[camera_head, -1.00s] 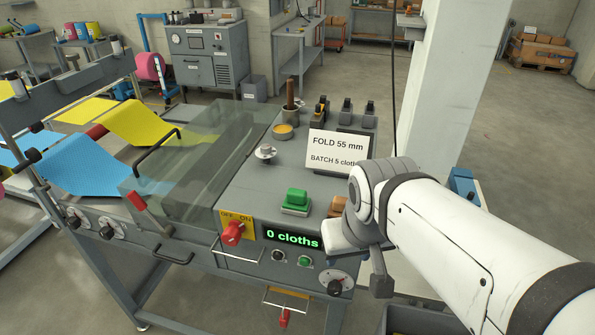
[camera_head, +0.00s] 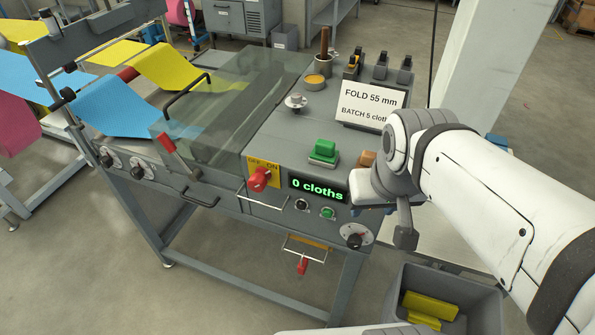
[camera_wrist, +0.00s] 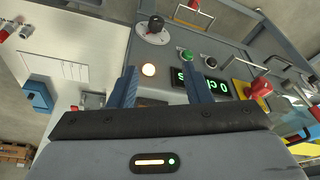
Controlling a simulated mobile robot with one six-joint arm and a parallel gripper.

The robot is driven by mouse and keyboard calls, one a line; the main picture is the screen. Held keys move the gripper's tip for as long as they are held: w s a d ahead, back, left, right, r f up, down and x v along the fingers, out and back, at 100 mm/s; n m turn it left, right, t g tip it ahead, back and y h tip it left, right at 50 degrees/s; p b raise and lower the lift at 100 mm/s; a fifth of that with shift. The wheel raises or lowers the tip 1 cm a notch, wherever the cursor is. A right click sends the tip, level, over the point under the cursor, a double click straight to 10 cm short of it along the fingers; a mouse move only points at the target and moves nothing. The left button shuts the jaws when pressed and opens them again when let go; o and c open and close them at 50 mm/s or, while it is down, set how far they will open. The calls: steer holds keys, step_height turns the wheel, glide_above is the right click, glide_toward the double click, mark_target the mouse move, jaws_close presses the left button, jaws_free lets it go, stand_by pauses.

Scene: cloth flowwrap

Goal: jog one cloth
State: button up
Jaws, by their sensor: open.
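The folding machine's front panel carries a display (camera_head: 318,190) reading "0 cloths". Below it are a black button (camera_head: 302,204) and a green button (camera_head: 328,212); the green one also shows in the wrist view (camera_wrist: 187,55). A larger green control (camera_head: 323,152) sits on the top. A red switch (camera_head: 260,178) is on a yellow OFF/ON plate. Blue cloth (camera_head: 125,105), yellow cloth (camera_head: 178,68) and pink cloth (camera_head: 15,122) hang at the infeed. My gripper (camera_wrist: 163,86) is open and empty, its fingers pointing towards the panel, apart from the buttons. In the head view my arm mostly hides it.
A card (camera_head: 368,104) reads "FOLD 55 mm, BATCH 5 cloth", its end hidden. A grey bin (camera_head: 480,288) holding yellow pieces (camera_head: 430,305) stands at lower right. A dial (camera_head: 354,237) is at the panel's right end. A clear cover (camera_head: 225,100) lies over the folder.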

jaws_close()
stand_by(1.5)
